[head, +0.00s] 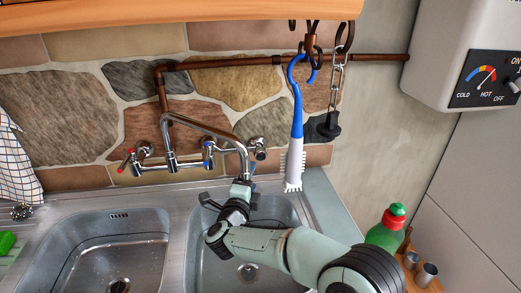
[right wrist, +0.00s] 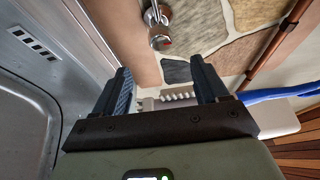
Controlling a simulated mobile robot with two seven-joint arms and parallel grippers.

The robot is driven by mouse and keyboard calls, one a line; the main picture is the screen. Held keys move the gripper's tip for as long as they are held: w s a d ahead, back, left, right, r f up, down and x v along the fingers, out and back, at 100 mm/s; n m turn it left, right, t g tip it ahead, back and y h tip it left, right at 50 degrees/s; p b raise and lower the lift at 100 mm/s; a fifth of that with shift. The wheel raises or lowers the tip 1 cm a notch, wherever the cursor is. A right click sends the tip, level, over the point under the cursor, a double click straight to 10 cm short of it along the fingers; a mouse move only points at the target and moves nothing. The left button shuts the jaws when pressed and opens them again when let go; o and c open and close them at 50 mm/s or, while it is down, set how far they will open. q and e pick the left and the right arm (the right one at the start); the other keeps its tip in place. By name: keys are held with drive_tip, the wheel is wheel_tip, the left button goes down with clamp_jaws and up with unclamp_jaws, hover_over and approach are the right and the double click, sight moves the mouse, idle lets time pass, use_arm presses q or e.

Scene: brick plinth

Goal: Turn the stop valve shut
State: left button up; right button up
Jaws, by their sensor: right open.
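A chrome wall tap (head: 172,160) has a red-marked handle (head: 127,160) on the left and a blue-marked handle (head: 209,148) on the right. A round chrome knob (head: 258,148) sits at the wall right of the spout; I cannot tell for certain which part is the stop valve. My right gripper (head: 240,190) is over the right basin, near the spout's end. In the right wrist view its fingers (right wrist: 162,72) are apart with nothing held between them. A chrome fitting with a red mark (right wrist: 159,40) is beyond them. My left gripper is out of view.
A blue and white brush (head: 296,125) hangs from a hook right of the tap. A copper pipe (head: 280,60) runs along the stone wall. A heater (head: 470,60) is at the upper right. A green bottle (head: 385,232) stands right of my arm. Two sink basins (head: 100,225) lie below.

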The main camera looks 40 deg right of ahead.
sight(260, 157)
drive_tip(key=p+x, duration=0.1)
drive_tip(key=x, duration=1.2)
drive_tip(key=shift+s, duration=0.1)
drive_tip(key=shift+c, duration=0.3)
drive_tip(key=c, duration=0.9)
